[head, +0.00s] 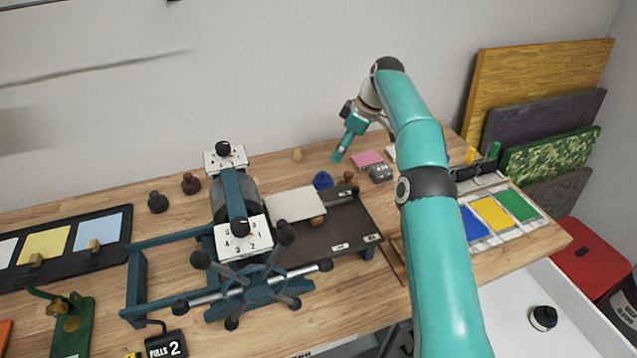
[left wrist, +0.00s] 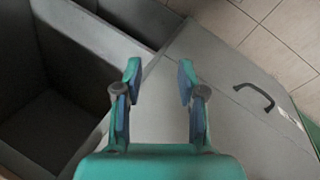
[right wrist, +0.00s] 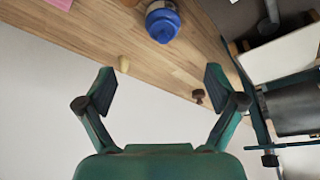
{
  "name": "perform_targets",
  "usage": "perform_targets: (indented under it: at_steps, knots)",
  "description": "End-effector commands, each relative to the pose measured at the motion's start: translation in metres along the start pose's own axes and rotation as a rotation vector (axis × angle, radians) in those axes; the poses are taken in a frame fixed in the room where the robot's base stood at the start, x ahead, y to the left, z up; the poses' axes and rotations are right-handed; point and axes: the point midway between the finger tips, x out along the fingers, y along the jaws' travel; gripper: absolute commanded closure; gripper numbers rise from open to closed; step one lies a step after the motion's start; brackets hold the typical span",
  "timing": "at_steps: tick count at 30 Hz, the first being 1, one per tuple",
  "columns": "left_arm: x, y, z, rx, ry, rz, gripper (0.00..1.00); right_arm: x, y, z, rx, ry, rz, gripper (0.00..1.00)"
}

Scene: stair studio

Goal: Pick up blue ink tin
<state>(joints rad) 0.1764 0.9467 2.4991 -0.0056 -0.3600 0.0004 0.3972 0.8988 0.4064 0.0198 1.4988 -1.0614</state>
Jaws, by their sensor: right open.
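The blue ink tin (head: 323,180) stands on the wooden bench behind the press, right of its roller. In the right wrist view the blue tin (right wrist: 162,22) shows at the top edge, with a pale band beside its blue lid. My right gripper (right wrist: 160,85) is open and empty, with the tin ahead of its fingertips and apart from them. In the head view my right gripper (head: 343,148) hangs above and to the right of the tin. My left gripper (left wrist: 159,70) is open and empty beside a grey cabinet, outside the head view.
The press (head: 240,205) with its star wheel stands left of the tin. A small brown knob (head: 348,177), a pink pad (head: 367,158) and a grey block (head: 381,173) lie to the tin's right. A pale yellow knob (head: 297,155) stands near the wall.

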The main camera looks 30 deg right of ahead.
Motion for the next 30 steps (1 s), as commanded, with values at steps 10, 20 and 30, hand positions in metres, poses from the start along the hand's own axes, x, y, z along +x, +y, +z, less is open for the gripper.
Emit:
perform_targets:
  at_steps: [10, 20, 30]
  knots:
    - [0.009, -0.003, 0.0, 0.0, 0.0, 0.0, 0.6, 0.071, 0.002, 0.008, 0.011, -0.002, 0.002, 0.07]
    - [0.006, -0.002, 0.0, 0.0, 0.0, 0.0, 0.6, 0.1, 0.003, 0.009, 0.014, -0.001, 0.006, 0.07]
    - [-0.006, 0.002, 0.0, 0.0, 0.001, 0.0, 0.6, 0.141, -0.002, 0.011, 0.014, -0.002, 0.004, 0.07]
